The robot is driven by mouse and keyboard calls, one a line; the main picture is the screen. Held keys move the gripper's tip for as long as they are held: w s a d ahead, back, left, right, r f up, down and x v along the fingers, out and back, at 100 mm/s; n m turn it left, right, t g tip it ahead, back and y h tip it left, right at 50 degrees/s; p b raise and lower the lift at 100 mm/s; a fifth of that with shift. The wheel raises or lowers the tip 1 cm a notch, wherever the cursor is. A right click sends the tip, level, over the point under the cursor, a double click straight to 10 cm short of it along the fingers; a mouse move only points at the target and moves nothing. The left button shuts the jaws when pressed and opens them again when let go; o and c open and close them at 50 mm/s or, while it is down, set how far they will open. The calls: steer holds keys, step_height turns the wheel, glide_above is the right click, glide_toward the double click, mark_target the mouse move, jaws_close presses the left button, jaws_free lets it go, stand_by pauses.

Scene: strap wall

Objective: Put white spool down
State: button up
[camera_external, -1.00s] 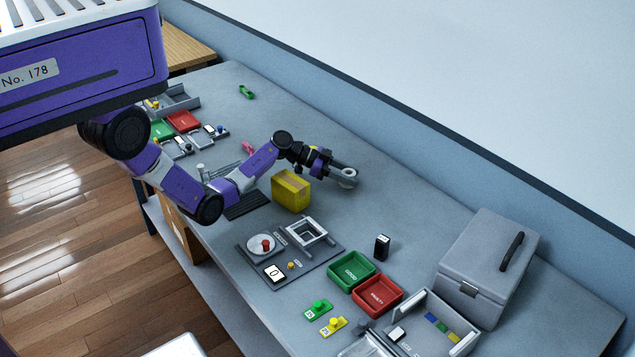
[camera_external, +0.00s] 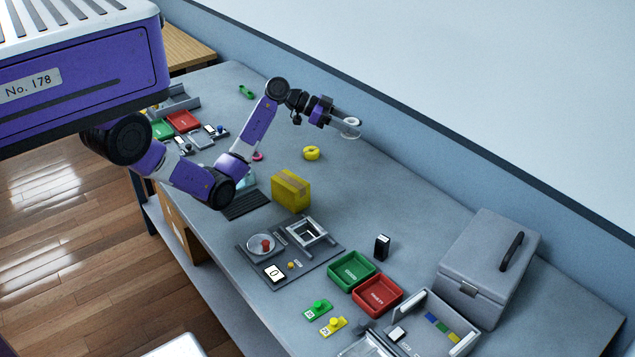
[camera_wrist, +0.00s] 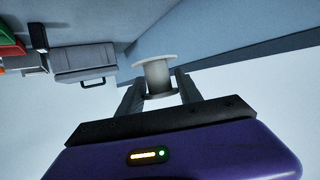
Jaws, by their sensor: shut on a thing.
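The white spool (camera_wrist: 157,76) is between the two fingers of my gripper (camera_wrist: 160,92) in the wrist view, with both fingers against it. In the external view my gripper (camera_external: 345,128) is raised above the back part of the table, near the wall. The spool's pale rim (camera_external: 351,121) shows at the fingertips there. The spool is clear of the table, and the fingers hide part of its lower side.
A yellow ring-shaped object (camera_external: 312,153) lies on the table below the arm, and a yellow box (camera_external: 290,190) stands nearer. Green (camera_external: 351,271) and red (camera_external: 377,295) trays and a grey case (camera_external: 488,265) are to the right. The table between gripper and case is largely clear.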

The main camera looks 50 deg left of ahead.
steer(key=d+r+m+g+h+p, duration=0.1)
steer(key=d+r+g+p, duration=0.15)
steer(key=d, duration=0.75)
steer(key=t+p, duration=0.1)
steer(key=p, duration=0.3)
glide_above(392, 216)
step_height(392, 216, down, 2)
steer(key=f, duration=0.1)
step_height(392, 216, down, 14)
steer(key=shift+s+d+r+p, duration=0.1)
steer(key=shift+p, duration=0.5)
steer(key=shift+f, duration=2.3)
steer(key=shift+f+b, duration=0.2)
steer(key=shift+b, duration=0.15)
steer(key=o, duration=1.4)
steer(key=shift+c, duration=0.2)
steer(key=shift+r, duration=0.1)
steer(key=shift+r+p, duration=0.15)
steer(key=shift+p, duration=0.15)
steer(key=shift+b+v, duration=0.45)
steer(key=shift+v, duration=3.35)
